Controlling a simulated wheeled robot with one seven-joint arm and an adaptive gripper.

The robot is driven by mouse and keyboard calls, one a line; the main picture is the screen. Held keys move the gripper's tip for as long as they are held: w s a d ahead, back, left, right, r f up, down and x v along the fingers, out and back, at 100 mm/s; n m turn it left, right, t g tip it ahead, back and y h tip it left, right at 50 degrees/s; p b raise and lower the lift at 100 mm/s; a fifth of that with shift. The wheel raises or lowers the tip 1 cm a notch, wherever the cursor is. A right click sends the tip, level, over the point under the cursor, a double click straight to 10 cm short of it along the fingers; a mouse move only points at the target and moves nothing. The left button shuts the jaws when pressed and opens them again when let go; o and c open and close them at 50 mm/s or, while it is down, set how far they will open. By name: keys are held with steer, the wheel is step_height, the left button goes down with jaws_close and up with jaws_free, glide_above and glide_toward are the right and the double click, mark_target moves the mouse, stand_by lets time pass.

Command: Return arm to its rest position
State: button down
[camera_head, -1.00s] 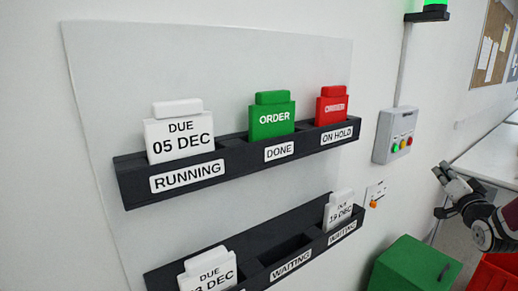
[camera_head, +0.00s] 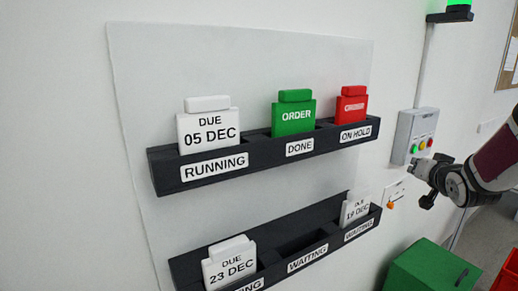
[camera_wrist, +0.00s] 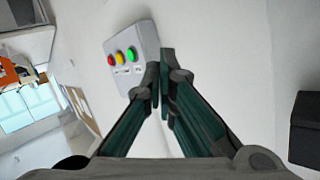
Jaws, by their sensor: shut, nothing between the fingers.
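My gripper (camera_head: 419,185) is at the right of the head view, in front of the wall below the grey control box (camera_head: 413,136). Its fingers are shut with nothing between them. In the wrist view the fingertips (camera_wrist: 160,75) meet near the control box (camera_wrist: 133,55), which carries red, yellow and green buttons. They appear apart from the box, but the exact gap cannot be told. A small wall plate with an orange rotary switch (camera_head: 392,204) is just left of and below my gripper. My arm (camera_head: 490,160) comes in from the right edge.
A white board (camera_head: 250,65) holds a dark upper rack (camera_head: 250,152) and lower rack (camera_head: 325,228) with order cards. A green box (camera_head: 430,268) stands below my gripper, with a red bin (camera_head: 507,275) at the right edge. A green lamp (camera_head: 458,5) is above.

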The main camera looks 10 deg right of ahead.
steer(key=s+a+r+n+g, duration=0.1)
steer(key=s+a, duration=0.2)
steer(key=a, duration=0.3)
steer(key=s+a+r+n+g+y, duration=0.1)
steer(key=s+a+g, duration=0.15)
steer(key=a, duration=0.35)
steer(key=s+a+r+n+g, duration=0.1)
steer(key=s+a, duration=0.2)
steer(key=a, duration=0.3)
steer(key=s+a+f+n+g+y, duration=0.1)
steer(key=s+a+n+g+y, duration=0.1)
steer(key=s+a, duration=0.5)
steer(key=s+a+f+n+g+y, duration=0.2)
steer(key=s+a, duration=0.6)
steer(key=s, duration=0.7)
steer(key=shift+n, duration=0.3)
steer(key=shift+s, duration=0.1)
